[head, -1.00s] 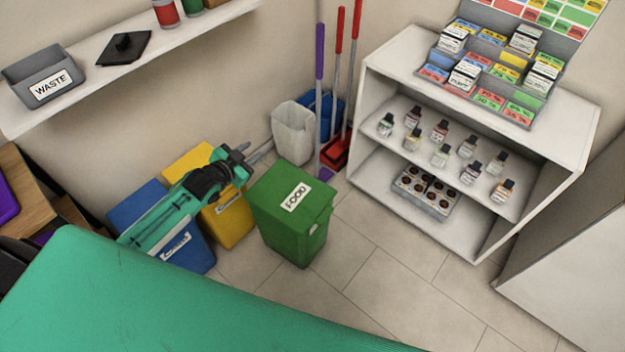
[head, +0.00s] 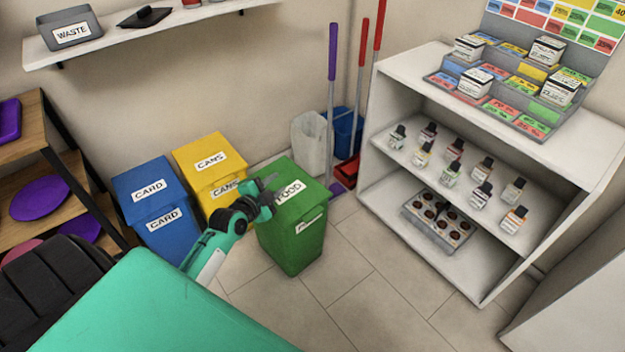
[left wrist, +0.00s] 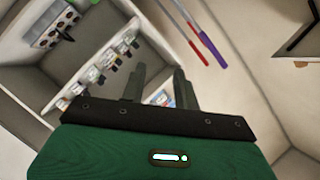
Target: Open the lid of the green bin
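The green bin (head: 292,245) stands on the tiled floor, with its lid (head: 303,187) down. A white FOOD label lies on the lid, and part of another label shows on the front. My left gripper (head: 272,185) is at the left side of the lid in the head view, overlapping its edge; I cannot tell whether it touches. In the left wrist view its two dark fingers (left wrist: 160,88) stand apart with nothing between them. The bin is not clearly seen there. My right gripper is not in view.
A yellow CANS bin (head: 208,160) and a blue CARD bin (head: 150,190) stand left of the green bin. A white bin (head: 311,143) and long-handled tools are behind it. A white shelf unit (head: 385,190) stands right. Floor in front is clear.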

